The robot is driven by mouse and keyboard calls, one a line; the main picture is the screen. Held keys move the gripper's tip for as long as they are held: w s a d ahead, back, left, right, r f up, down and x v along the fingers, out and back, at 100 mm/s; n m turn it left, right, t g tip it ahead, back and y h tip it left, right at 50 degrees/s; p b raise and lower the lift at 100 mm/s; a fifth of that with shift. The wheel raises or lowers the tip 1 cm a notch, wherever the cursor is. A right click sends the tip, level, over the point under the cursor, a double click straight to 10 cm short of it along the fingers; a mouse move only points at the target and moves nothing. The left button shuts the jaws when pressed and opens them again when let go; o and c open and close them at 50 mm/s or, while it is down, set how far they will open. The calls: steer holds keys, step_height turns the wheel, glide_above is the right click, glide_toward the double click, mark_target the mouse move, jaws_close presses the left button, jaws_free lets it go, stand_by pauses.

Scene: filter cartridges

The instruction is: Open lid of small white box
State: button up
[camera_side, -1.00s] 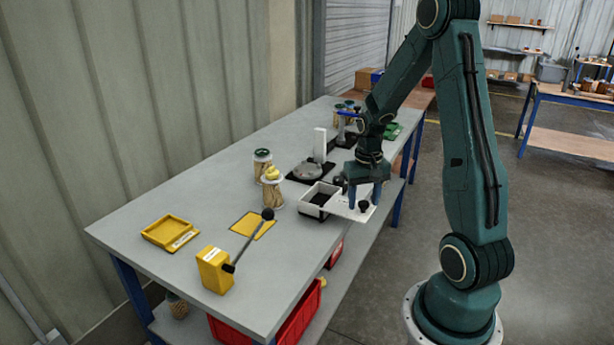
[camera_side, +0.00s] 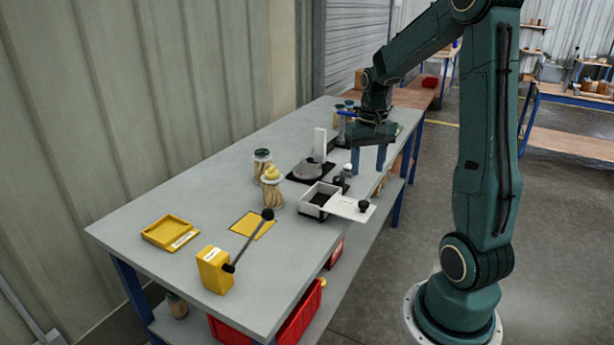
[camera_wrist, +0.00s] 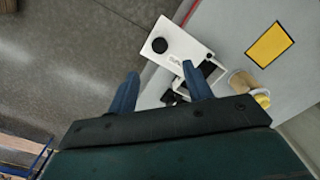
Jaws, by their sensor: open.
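The small white box (camera_side: 306,208) stands near the right edge of the grey table, with its dark inside showing. Its white lid (camera_side: 345,206) lies slid out to the right, past the table edge, with a black knob (camera_side: 365,205) at its outer end. The lid also shows in the wrist view (camera_wrist: 178,47), beside the partly hidden box (camera_wrist: 214,70). My gripper (camera_side: 369,172) is open and empty, above and behind the lid, apart from it. In the wrist view its two blue fingers (camera_wrist: 163,92) are spread, with the lid beyond them.
Behind the box stand a round grey device with a white post (camera_side: 320,142) and small dark parts (camera_side: 342,182). Two filter cartridges (camera_side: 271,188) stand to its left. A yellow tray (camera_side: 170,233) and a yellow lever block (camera_side: 215,270) are at the near end.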

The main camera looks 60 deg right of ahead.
steer(key=shift+r, duration=1.8)
steer(key=a+r+n+t+h, duration=0.15)
steer(key=a+r+n, duration=0.35)
steer(key=a, duration=0.9)
steer(key=s+a+r+n+t+y, duration=0.1)
steer(key=s+a+n+t, duration=0.3)
steer(key=s+a, duration=0.4)
steer(key=a, duration=0.3)
steer(key=shift+r, duration=0.2)
